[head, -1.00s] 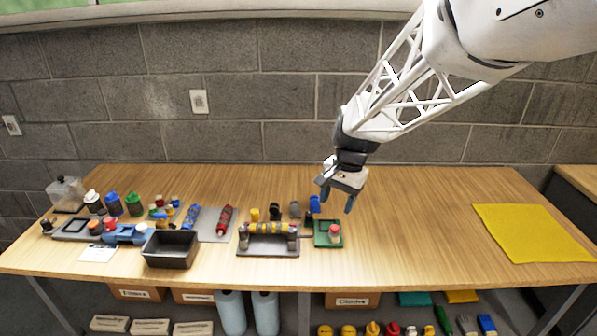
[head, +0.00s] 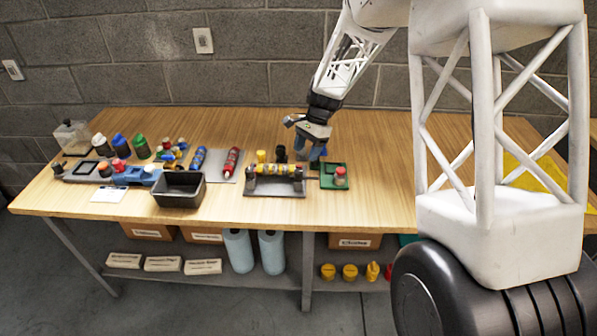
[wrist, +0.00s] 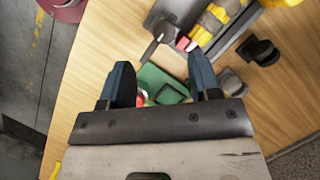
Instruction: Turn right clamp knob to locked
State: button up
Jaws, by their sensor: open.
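The clamp fixture (head: 274,190) is a grey plate holding a yellow, banded bar between two dark grey end clamps. The right clamp knob (head: 298,177) is at the plate's right end; in the wrist view a dark clamp knob with a thin lever (wrist: 163,32) shows at top centre, beside the bar. Its lock setting is too small to read. My gripper (head: 309,153) is open and empty, above the table just behind and right of the fixture. In the wrist view its two dark blue fingers (wrist: 161,80) are spread over the green pad, apart from the knob.
A green pad (head: 327,183) with a red-topped part (head: 340,173) sits right of the fixture. Loose dark knobs (wrist: 260,50) stand close behind it. A black bin (head: 178,203) and red and blue cylinders are left. The table right of the green pad is clear.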

aim_at(299, 171)
jog(key=shift+w+a+f, duration=0.2)
jog(key=shift+w+f, duration=0.05)
jog(key=shift+f, duration=0.05)
jog(key=shift+f, duration=0.1)
jog(key=shift+x, duration=3.8)
jog(key=c, duration=0.9)
